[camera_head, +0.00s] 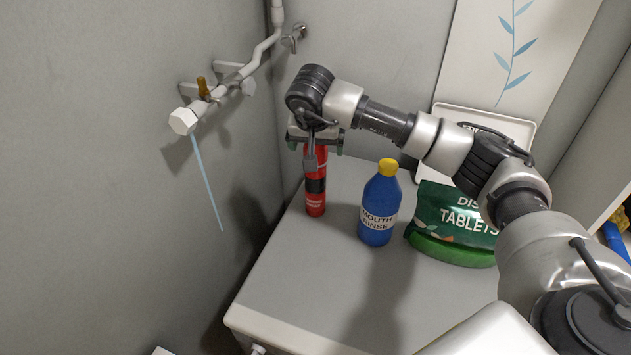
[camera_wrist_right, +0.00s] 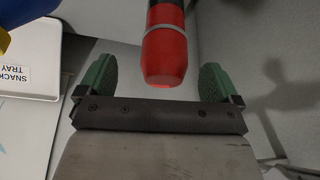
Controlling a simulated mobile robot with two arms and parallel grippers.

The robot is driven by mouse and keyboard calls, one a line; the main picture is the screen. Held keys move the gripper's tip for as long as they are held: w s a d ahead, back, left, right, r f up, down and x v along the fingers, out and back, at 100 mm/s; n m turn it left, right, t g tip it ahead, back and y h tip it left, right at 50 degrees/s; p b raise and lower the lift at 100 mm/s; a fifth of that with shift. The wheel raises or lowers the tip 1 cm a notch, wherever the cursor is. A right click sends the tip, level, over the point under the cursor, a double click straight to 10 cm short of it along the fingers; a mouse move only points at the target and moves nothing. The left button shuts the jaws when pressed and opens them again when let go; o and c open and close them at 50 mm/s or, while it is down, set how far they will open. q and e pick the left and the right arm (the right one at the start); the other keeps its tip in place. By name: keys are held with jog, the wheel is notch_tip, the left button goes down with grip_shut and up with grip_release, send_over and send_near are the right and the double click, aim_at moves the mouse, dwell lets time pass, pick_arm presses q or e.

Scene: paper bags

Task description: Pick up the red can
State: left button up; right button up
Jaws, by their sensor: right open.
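The red can (camera_head: 316,195), tall and slim with a black band, stands upright near the back left of the grey-topped cabinet (camera_head: 300,270). My right gripper (camera_head: 315,147) is at the can's upper part, with its jaws apart. In the right wrist view, the can's red end (camera_wrist_right: 164,58) lies between the two green fingers of the gripper (camera_wrist_right: 156,82), with a visible gap to each. The can's upper end is partly hidden by the gripper in the head view. My left gripper is not in view.
A blue mouth rinse bottle (camera_head: 378,205) with a yellow cap stands right of the can. A green tablets bag (camera_head: 455,215) is farther right. A white tray (camera_wrist_right: 38,58) labelled snack tray shows in the wrist view. A pipe (camera_head: 240,80) runs along the left wall. The cabinet's front is clear.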

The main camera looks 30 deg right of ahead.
jog(key=p, duration=0.1)
send_over(315, 184)
jog(key=w+d, duration=0.1)
jog(key=w, duration=0.1)
jog(key=shift+f, duration=2.1)
jog(key=shift+c, duration=0.2)
jog(key=c, duration=1.5)
